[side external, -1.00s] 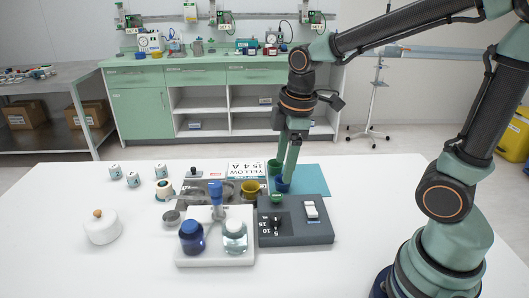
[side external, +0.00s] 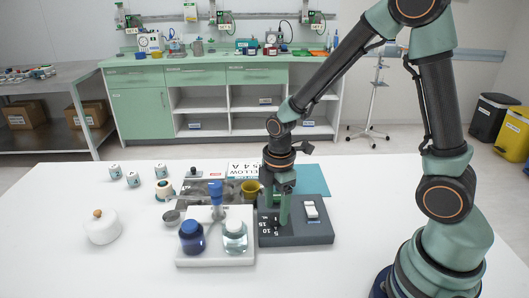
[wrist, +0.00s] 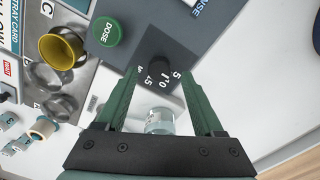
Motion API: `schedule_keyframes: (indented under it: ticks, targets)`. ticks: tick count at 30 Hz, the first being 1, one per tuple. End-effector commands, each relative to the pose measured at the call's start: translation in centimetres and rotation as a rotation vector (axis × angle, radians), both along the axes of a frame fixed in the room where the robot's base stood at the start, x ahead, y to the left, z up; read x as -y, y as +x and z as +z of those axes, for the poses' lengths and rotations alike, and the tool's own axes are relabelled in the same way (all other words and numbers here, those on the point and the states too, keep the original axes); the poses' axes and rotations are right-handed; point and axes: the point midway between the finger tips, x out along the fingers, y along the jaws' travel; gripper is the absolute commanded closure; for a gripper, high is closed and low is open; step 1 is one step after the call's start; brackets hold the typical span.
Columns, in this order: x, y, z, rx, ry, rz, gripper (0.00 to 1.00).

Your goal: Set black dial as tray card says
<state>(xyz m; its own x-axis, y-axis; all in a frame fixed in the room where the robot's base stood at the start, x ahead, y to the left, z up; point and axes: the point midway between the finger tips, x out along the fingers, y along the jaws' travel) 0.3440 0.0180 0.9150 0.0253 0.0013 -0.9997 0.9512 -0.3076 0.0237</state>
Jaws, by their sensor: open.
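The black dial (wrist: 156,46) sits on a dark grey box (side external: 310,236), with 5, 10 and 15 printed around it. I cannot make out its setting. My gripper (side external: 275,220) is open and points down over the box's left part; in the side view its fingers mostly hide the dial. In the wrist view my gripper (wrist: 160,74) has its fingertips apart, just short of the dial, with nothing between them. The tray card (side external: 245,171) stands behind; YELLOW and 15 4 A showed earlier, and its left part is now partly covered. Its edge shows in the wrist view (wrist: 14,22).
A green DOSE button (wrist: 107,31) is close to the dial. A white switch (side external: 311,210) is on the box's right. A yellow cup (side external: 250,188) stands behind. A white stand (side external: 214,259) with a blue jar (side external: 192,238) and a clear jar (side external: 235,238) adjoins the box's left.

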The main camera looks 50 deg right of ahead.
Motion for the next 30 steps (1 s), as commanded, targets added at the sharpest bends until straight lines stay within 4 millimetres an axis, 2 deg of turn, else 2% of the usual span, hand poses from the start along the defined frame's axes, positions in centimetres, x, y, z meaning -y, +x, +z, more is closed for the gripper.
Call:
schedule_keyframes:
  ticks: [6,17,20,21,23,30]
  targets:
    - [0.0,0.0,-1.9,-0.001,0.0,-0.001,0.31]
    - [0.0,0.1,-2.3,0.001,0.0,-0.001,0.31]
    - [0.0,0.1,-2.3,0.001,0.0,-0.001,0.65]
    - [0.0,0.1,-2.3,0.001,0.0,-0.001,0.8]
    - [0.0,0.1,-2.2,0.001,0.0,-0.001,1.0]
    - [0.0,0.1,-2.2,0.0,0.0,-0.012,1.0]
